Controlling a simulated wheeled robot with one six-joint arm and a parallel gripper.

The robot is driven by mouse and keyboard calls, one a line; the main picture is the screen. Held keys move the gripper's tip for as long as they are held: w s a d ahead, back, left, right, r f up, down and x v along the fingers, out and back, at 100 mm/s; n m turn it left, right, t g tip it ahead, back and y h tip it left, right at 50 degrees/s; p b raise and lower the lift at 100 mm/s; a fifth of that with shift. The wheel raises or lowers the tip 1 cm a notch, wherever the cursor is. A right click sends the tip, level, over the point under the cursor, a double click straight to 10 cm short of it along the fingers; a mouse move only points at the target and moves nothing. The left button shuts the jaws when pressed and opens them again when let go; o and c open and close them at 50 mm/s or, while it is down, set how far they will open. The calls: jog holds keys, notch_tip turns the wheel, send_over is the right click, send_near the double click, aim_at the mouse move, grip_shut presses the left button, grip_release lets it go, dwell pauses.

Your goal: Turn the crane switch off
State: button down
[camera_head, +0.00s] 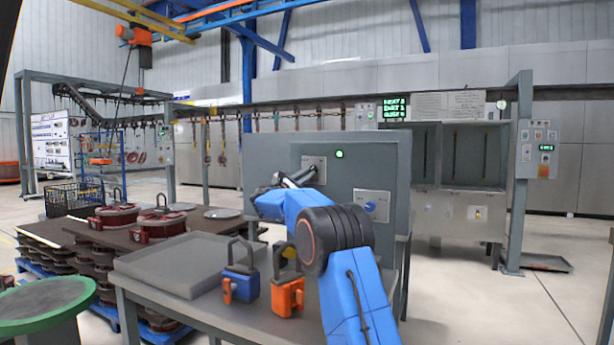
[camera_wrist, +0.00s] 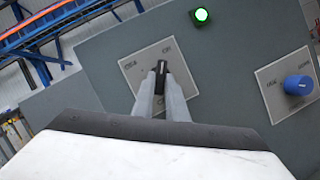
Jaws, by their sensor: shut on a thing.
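The black switch knob (camera_wrist: 162,68) sits on a light square plate on the grey panel, with small lettering around it that is hard to read. The plate (camera_head: 315,163) also shows in the head view, where my gripper (camera_head: 308,173) reaches it and hides the knob. In the wrist view the fingers of my gripper (camera_wrist: 161,80) are shut on the knob, one on each side. The knob points roughly upright in that view. A green lamp (camera_head: 339,154) on the panel is lit, and it also glows in the wrist view (camera_wrist: 201,15).
A blue knob (camera_wrist: 298,85) on its own plate is to the right on the same panel (camera_head: 280,150). Below stands a table with a grey tray (camera_head: 165,265), a blue padlock-shaped block (camera_head: 241,284) and an orange one (camera_head: 287,297). A control box (camera_head: 537,148) is farther right.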

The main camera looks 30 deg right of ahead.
jog(key=n+t+y, duration=0.2)
jog(key=n, duration=0.5)
jog(key=n+t+y, duration=0.2)
jog(key=n+t, duration=0.1)
jog(key=n, duration=0.4)
jog(key=s+d+n+t+y, duration=0.1)
jog(key=n+t+y, duration=0.1)
jog(key=n, duration=0.4)
jog(key=shift+s+n+t+y, duration=0.1)
jog(key=shift+n+t+y, duration=0.3)
jog(key=shift+y, duration=0.1)
jog(key=c, duration=1.8)
grip_release()
jog(key=shift+o, duration=0.2)
jog(key=shift+a, duration=0.1)
jog(key=v, duration=1.2)
